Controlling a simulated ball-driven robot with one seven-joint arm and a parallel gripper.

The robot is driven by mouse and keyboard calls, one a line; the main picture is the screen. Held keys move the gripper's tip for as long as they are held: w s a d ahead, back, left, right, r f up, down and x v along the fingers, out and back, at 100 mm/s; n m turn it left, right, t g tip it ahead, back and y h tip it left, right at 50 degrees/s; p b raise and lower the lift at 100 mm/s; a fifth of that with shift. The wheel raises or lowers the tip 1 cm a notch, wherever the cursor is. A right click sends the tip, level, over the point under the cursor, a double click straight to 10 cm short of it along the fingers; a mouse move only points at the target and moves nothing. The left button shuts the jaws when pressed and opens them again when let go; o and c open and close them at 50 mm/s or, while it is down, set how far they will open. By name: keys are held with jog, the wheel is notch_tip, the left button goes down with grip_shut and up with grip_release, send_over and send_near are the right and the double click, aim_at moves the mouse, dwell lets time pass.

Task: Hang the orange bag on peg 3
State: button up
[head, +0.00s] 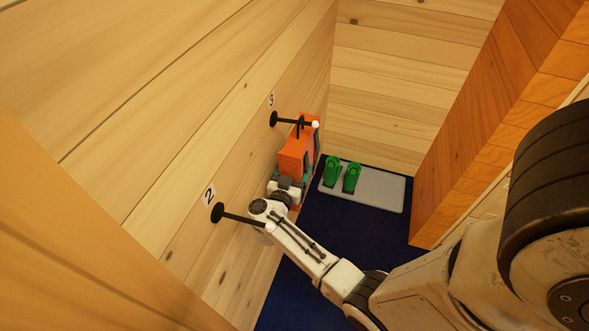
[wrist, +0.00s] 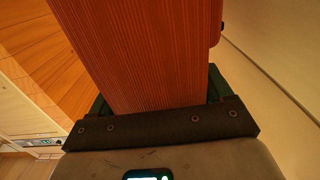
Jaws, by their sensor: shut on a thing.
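The orange bag (head: 296,153) is at the wooden wall, up at peg 3 (head: 290,121), whose black rod with a white tip shows at the bag's top. A dark loop on the bag appears to be around the peg's rod, but I cannot tell whether it bears the weight. My gripper (head: 286,186) is shut on the bag from its near, lower side. In the wrist view the orange bag (wrist: 145,50) fills the space between the jaws, and the fingertips are hidden behind it.
Peg 2 (head: 235,216) sticks out of the wall close to my wrist. A grey tray (head: 383,190) with green shoes (head: 351,178) lies on the dark blue floor (head: 330,235). A wooden block (head: 470,130) stands at the right.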

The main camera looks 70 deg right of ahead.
jog(key=o, duration=1.4)
jog(key=a, duration=1)
jog(key=shift+s+a+b, duration=0.35)
jog(key=shift+s+a, duration=0.05)
jog(key=shift+s, duration=0.05)
